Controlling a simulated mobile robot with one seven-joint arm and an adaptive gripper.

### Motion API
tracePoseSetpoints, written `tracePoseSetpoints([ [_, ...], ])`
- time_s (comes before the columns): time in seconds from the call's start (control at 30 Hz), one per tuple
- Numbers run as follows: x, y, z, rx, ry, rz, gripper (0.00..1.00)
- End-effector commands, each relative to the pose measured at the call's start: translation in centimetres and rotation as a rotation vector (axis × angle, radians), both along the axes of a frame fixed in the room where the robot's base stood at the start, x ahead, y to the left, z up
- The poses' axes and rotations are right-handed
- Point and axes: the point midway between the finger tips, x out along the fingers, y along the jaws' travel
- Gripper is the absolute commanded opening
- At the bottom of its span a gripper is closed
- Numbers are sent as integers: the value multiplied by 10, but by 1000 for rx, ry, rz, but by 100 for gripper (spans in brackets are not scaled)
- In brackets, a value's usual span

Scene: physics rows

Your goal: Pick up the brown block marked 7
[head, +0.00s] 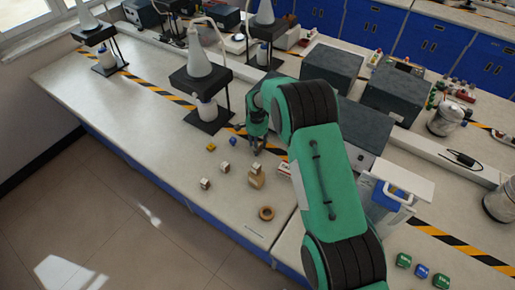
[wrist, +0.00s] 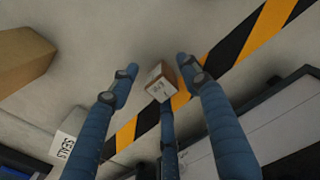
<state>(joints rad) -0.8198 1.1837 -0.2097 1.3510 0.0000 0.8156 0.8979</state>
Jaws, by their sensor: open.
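A small brown block (wrist: 160,83) with a pale marked face shows between my fingertips in the wrist view. The mark is too small to read, so I cannot tell if it is a 7. My gripper (wrist: 157,67) is open, with fingers on either side of the block and a third finger below it in the picture. I see no clear contact. In the head view my gripper (head: 257,145) points down over the bench, and the block there is hidden or too small to make out.
Tan blocks (head: 257,176), (head: 205,183) and (head: 225,167) stand in front of my gripper, with a wooden ring (head: 266,213) nearer. A yellow block (head: 211,147) and blue ball (head: 233,141) lie to the left. A black stand (head: 208,120) rises behind.

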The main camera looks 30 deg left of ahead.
Motion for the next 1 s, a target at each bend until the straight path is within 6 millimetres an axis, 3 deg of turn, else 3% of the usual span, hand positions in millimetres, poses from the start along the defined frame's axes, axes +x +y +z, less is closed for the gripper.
tracePoseSetpoints([
  [0.5,0,0,0,-1,0,0,47],
  [0.73,0,0,0,-1,1,0,3],
  [1.0,0,0,0,-1,0,0,0],
])
